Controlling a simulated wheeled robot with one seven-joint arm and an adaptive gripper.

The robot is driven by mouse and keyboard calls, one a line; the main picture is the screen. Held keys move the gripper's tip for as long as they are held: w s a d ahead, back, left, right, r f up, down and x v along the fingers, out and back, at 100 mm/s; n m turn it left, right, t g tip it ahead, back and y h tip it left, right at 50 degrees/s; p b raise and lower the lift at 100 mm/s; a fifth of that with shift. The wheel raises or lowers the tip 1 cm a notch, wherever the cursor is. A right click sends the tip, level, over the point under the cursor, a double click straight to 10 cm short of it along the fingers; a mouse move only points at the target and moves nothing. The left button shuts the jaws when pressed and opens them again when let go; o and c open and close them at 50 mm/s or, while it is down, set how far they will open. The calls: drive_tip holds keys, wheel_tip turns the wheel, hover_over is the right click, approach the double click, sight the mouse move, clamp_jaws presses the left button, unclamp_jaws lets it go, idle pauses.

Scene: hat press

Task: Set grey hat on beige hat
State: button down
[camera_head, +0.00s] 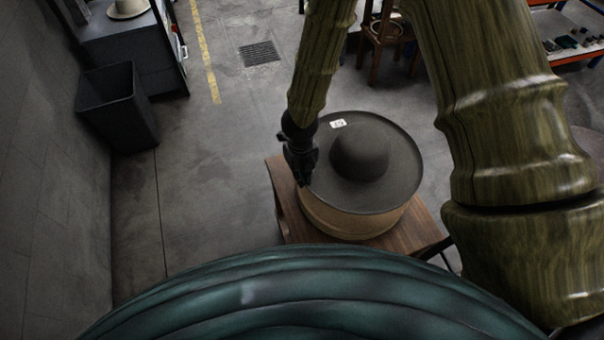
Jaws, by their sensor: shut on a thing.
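The grey hat (385,185) is wide-brimmed with a round crown and a small white label on its brim. It is above a brown, round-sided thing (345,226) on a small wooden table; I cannot tell whether this is the beige hat or whether the two touch. My gripper (304,180) is shut on the left edge of the grey hat's brim. A pale beige hat (128,8) sits at the top left on a dark cabinet, far from my gripper.
The wooden table (420,229) has bare wood at its right corner. A dark bin (115,108) stands at the left by the wall. A wooden stool (385,45) is behind the table. The floor left of the table is clear.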

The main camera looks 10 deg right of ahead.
drive_tip(key=shift+f+b, duration=2.15)
drive_tip(key=shift+f, duration=0.1)
drive_tip(key=shift+f+b, duration=1.3)
drive_tip(key=shift+f, duration=0.9)
drive_tip(key=c, duration=1.5)
unclamp_jaws()
wheel_tip(320, 180, up, 12)
drive_tip(key=shift+a, duration=0.1)
